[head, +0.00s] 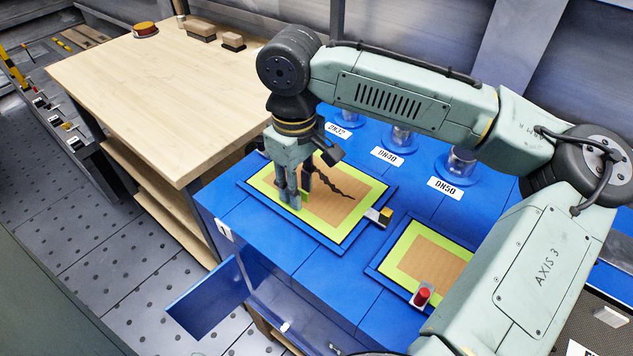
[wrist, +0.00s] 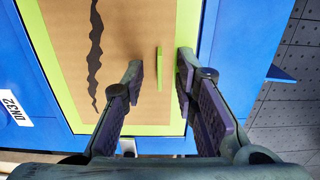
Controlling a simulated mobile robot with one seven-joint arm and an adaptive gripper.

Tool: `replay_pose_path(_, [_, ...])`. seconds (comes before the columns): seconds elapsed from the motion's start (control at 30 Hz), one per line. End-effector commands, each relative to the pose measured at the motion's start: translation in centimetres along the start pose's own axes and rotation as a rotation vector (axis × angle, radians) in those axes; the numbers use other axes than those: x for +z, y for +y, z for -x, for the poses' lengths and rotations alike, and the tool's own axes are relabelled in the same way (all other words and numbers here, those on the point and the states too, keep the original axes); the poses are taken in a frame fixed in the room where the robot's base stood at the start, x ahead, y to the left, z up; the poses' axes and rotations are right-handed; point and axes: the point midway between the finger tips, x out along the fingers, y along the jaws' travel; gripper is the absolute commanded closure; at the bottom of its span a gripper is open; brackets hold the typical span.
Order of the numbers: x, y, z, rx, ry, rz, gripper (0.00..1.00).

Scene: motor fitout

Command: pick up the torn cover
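The torn cover (head: 325,207) is a tan panel with a lime border and a black jagged tear. It lies flat in a blue frame on the blue cabinet, and it also shows in the wrist view (wrist: 60,45). A thin lime upright tab (wrist: 159,68) stands on the panel beside the tear. My gripper (head: 300,196) is over the left part of the cover, pointing down. In the wrist view my gripper (wrist: 160,75) is open and empty, with its fingers on either side of the tab. I cannot tell how far the fingertips are above the panel.
A second lime-bordered panel (head: 432,261) lies at the right with a red-knobbed latch (head: 422,295). Labelled pipe stubs (head: 457,165) stand behind. A cabinet door (head: 208,298) hangs open. A wooden bench (head: 150,80) is at left.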

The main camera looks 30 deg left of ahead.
Motion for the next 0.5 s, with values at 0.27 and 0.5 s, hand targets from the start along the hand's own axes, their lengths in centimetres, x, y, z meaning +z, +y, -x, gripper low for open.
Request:
replay_pose_path(0.27, [-0.01,0.01,-0.01,0.0,0.0,0.0,0.79])
replay_pose_path(0.5, [-0.02,0.01,0.01,0.0,0.0,0.0,0.95])
